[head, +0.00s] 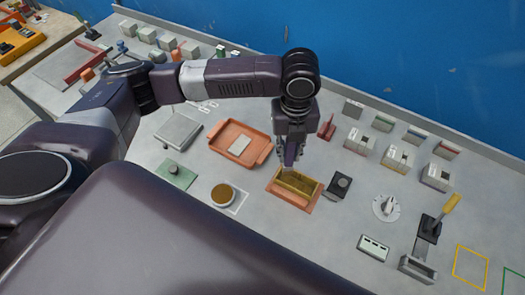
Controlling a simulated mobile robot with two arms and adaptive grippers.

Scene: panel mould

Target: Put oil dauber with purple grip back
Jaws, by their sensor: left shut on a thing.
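My left gripper (287,158) points down over the bench and is shut on the oil dauber with the purple grip (291,152). Only a small purple part of the dauber shows between the fingers; its lower end is hard to make out. The gripper is just above the back left side of a yellow-brown open box (300,179) on an orange mat (276,192). I cannot tell whether the dauber touches the box. My right gripper is out of view.
An orange tray (221,139) with a pale block lies left of the gripper. A round pot with brown contents (223,194) stands front left. A small black block (339,185) is right of the box, with a white dial (386,207) and a lever (430,228) farther right.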

